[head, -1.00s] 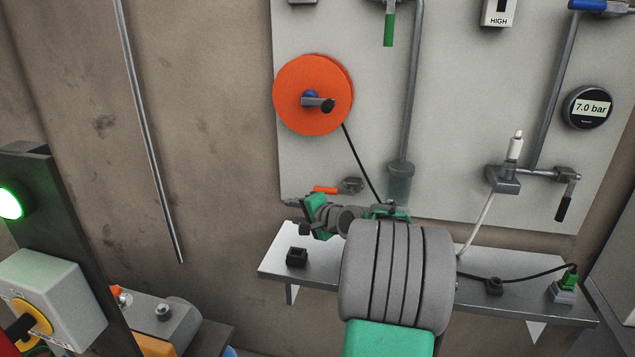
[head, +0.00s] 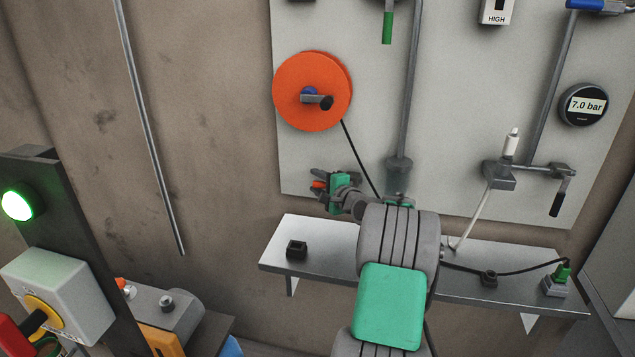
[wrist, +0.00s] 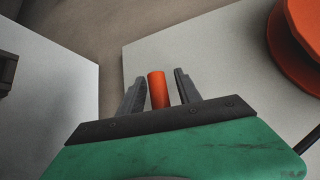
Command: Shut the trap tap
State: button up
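The trap tap's orange handle (head: 318,184) is low on the left part of the pale panel. In the head view only a small bit of it shows; my gripper hides the tap's body. My gripper (head: 320,185) is at the handle, above the left part of the shelf. In the wrist view the orange handle (wrist: 158,90) stands between the two grey fingers of my gripper (wrist: 160,78). The fingers are apart, with a gap on each side of the handle.
An orange reel (head: 312,92) with a crank sits above my gripper. A black cable runs down from it. A grey cylindrical bowl (head: 398,178) hangs under a pipe to the right. The metal shelf (head: 275,247) below carries a small black block (head: 296,249).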

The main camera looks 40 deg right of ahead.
grip_shut()
dwell(1.3)
